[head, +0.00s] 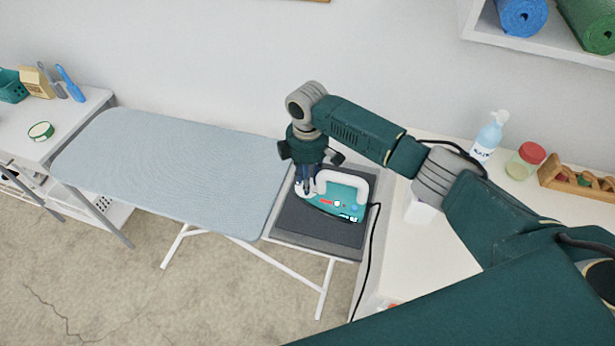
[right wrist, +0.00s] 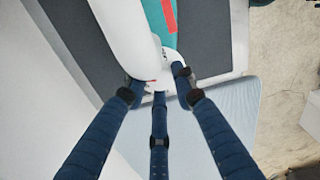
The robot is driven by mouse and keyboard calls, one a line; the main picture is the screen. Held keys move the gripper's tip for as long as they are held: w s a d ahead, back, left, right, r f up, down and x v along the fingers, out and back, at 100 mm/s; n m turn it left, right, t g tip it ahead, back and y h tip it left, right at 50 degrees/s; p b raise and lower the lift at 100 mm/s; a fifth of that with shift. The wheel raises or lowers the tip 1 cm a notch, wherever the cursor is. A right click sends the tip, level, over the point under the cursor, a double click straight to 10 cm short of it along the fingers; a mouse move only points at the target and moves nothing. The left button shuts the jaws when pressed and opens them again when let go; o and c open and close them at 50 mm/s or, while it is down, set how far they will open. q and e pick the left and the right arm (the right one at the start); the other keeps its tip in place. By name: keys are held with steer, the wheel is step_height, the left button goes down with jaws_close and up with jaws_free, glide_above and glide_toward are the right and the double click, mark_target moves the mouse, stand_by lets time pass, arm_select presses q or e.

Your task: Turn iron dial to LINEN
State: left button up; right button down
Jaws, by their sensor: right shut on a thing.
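The teal and white iron (head: 346,207) lies on the dark grey rest pad (head: 327,231) at the right end of the ironing board. My right gripper (head: 307,188) reaches down to the iron's left end. In the right wrist view, the three blue fingers of my right gripper (right wrist: 158,84) close around a small white rounded part, which looks like the dial (right wrist: 158,82). A small red mark shows beside it. The iron's white body (right wrist: 124,30) also shows there. The dial's fabric labels and pointer cannot be read. My left gripper is not in view.
The light blue ironing board (head: 180,165) is bare. A black cord (head: 372,260) runs down right of the iron. A white counter (head: 425,262) at right holds a spray bottle (head: 489,137) and a red-lidded jar (head: 525,160). A white side table (head: 75,118) stands left.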

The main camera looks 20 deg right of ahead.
stand_by(0.3)
steer(key=c, duration=1.4)
jaws_free()
step_height(320, 180, up, 12)
steer(key=shift+a, duration=0.1)
